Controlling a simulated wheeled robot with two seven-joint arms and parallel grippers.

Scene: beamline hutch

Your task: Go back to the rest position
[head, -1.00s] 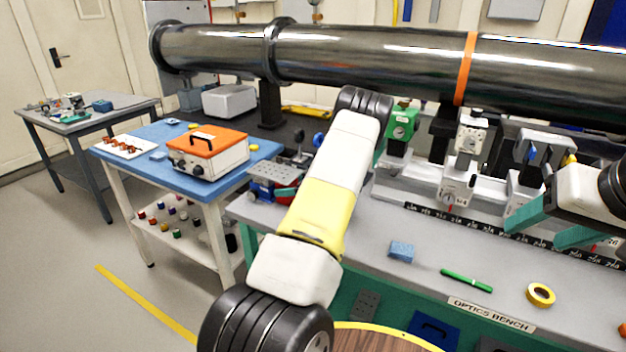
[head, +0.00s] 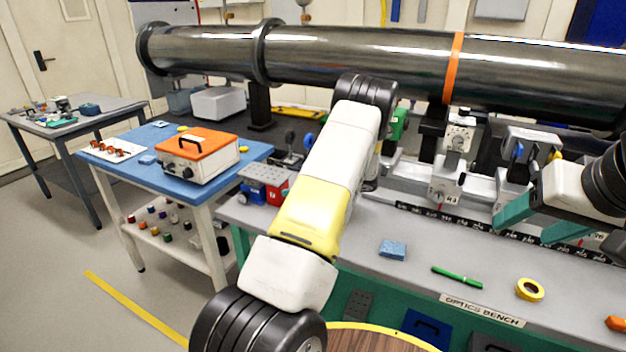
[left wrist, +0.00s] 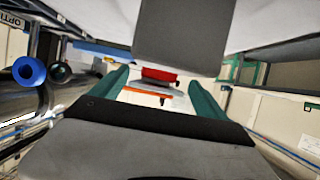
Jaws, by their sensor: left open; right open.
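My left arm (head: 318,180) rises from the bottom of the head view across the near left end of the optics bench (head: 425,240). Its gripper is hidden behind the arm there. In the left wrist view my left gripper (left wrist: 160,78) shows two teal fingers spread apart with nothing held between them. A red piece and an orange piece show beyond the fingers; I cannot tell what they are. My right gripper (head: 521,232) is at the right of the head view, open and empty, with its teal fingers in front of the bench's scale rail.
A long dark beam pipe (head: 350,60) spans the back. A blue-topped cart (head: 230,170) at left carries an orange-lidded box (head: 198,158). A blue block (head: 393,249), green pen (head: 457,277) and yellow tape roll (head: 529,289) lie on the bench front. Floor at left is open.

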